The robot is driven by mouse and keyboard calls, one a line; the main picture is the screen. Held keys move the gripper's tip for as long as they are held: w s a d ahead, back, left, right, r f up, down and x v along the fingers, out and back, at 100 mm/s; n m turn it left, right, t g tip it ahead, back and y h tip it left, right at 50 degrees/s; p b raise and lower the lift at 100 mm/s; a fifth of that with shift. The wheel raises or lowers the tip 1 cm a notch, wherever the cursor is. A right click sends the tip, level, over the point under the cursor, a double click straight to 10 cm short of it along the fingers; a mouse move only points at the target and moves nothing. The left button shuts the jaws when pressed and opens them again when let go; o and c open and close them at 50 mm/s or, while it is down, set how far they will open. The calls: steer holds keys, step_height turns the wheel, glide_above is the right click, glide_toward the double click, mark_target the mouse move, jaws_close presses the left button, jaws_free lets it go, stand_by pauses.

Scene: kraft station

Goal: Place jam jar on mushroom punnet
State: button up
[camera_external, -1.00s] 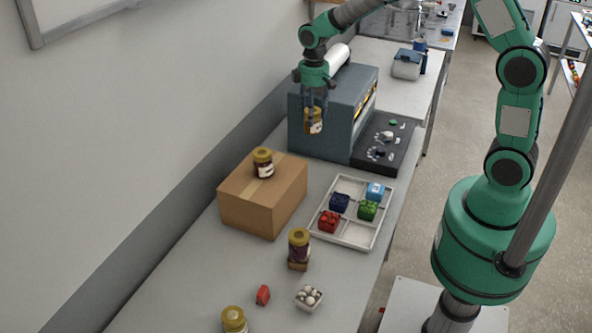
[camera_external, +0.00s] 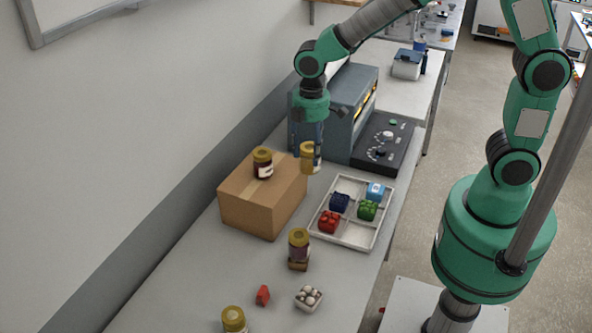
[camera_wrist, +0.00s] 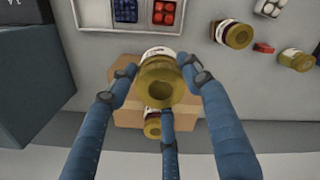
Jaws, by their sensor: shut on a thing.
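My gripper (camera_external: 309,150) is shut on a jam jar (camera_external: 307,157) with a gold lid and a pale label. It holds the jar in the air, beside the far right of the cardboard box in the external view. In the wrist view the fingers of my gripper (camera_wrist: 160,92) surround the held jar (camera_wrist: 158,80), lid toward the camera. The mushroom punnet (camera_external: 308,298), a small pale tray of whitish mushrooms, stands on the near part of the bench. It also shows at the top of the wrist view (camera_wrist: 268,9). Nothing rests on it.
A similar jar (camera_external: 263,164) stands on the cardboard box (camera_external: 236,205). Another (camera_external: 299,242) stands on a small brown block, and a third (camera_external: 234,320) at the near edge. A red piece (camera_external: 263,295) lies left of the punnet. A divided tray (camera_external: 354,236) holds coloured blocks.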

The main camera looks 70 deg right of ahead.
steer(key=s+a+n+p, duration=0.1)
steer(key=s+a+n, duration=0.4)
steer(key=s+a, duration=0.6)
steer(key=s+a+n, duration=0.5)
steer(key=s+a, duration=0.4)
steer(key=s, duration=0.5)
step_height(320, 180, down, 12)
steer(key=shift+w+d+r, duration=0.2)
steer(key=shift+w+d, duration=0.05)
steer(key=shift+w, duration=0.1)
glide_above(308, 295)
steer(key=shift+f, duration=0.75)
steer(key=shift+d, duration=0.1)
steer(key=shift+f, duration=1.75)
